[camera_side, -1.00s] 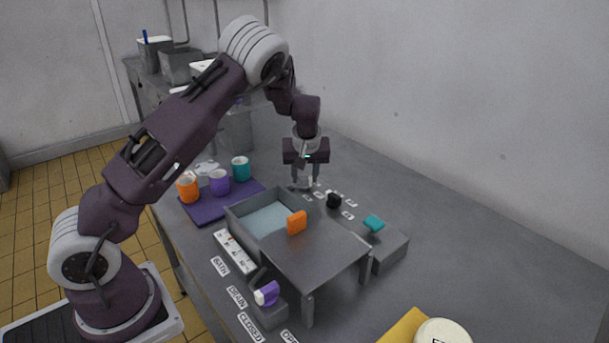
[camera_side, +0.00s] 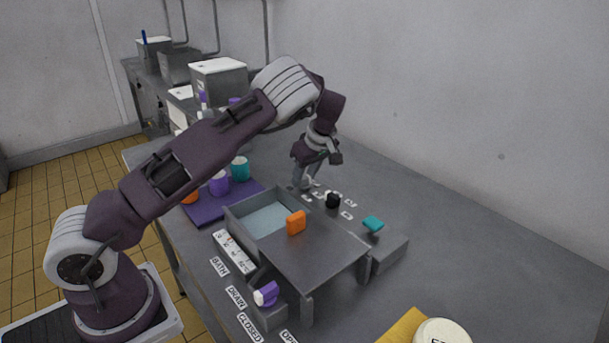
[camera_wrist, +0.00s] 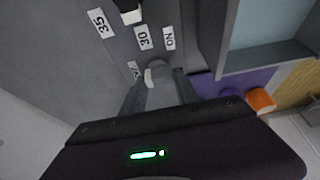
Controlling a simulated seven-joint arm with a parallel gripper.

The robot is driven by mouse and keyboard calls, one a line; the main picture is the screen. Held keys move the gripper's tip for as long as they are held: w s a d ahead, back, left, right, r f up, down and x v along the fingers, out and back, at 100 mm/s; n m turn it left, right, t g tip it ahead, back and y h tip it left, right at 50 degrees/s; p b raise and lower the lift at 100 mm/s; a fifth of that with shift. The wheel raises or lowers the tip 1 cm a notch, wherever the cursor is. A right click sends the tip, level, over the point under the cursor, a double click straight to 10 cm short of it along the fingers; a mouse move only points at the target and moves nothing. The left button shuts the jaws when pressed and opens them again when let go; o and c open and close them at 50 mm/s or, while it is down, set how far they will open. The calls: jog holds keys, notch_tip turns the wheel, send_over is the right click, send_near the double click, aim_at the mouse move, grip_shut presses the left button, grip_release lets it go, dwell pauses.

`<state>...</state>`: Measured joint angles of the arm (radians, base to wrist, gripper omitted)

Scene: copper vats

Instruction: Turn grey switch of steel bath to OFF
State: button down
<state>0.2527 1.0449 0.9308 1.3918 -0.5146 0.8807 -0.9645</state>
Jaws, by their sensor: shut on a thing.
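The steel bath (camera_side: 237,226) is a grey open box with pale blue water, at the middle of the side view; its wall (camera_wrist: 268,58) shows at the upper right of the wrist view. My gripper (camera_side: 304,186) is low behind the bath, tilted, with its fingertips at the counter. In the wrist view my gripper (camera_wrist: 158,82) is shut on the small grey switch (camera_wrist: 158,65), which is mostly hidden between the fingers. An ON label (camera_wrist: 169,38) lies beyond the switch. Another label (camera_wrist: 134,70) beside the fingers is partly covered and I cannot read it.
A black knob (camera_side: 333,200) with number labels stands right of the gripper. An orange handle (camera_side: 296,222), a teal handle (camera_side: 373,223) and a purple handle (camera_side: 266,293) are nearer. Mugs (camera_side: 240,168) stand on a purple mat (camera_side: 205,212).

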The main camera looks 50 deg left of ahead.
dwell(0.4)
jog(key=c, duration=0.9)
grip_release()
jog(key=shift+d+r, duration=0.1)
jog(key=v, duration=0.6)
jog(key=shift+d+r, duration=0.15)
jog(key=shift+r, duration=0.25)
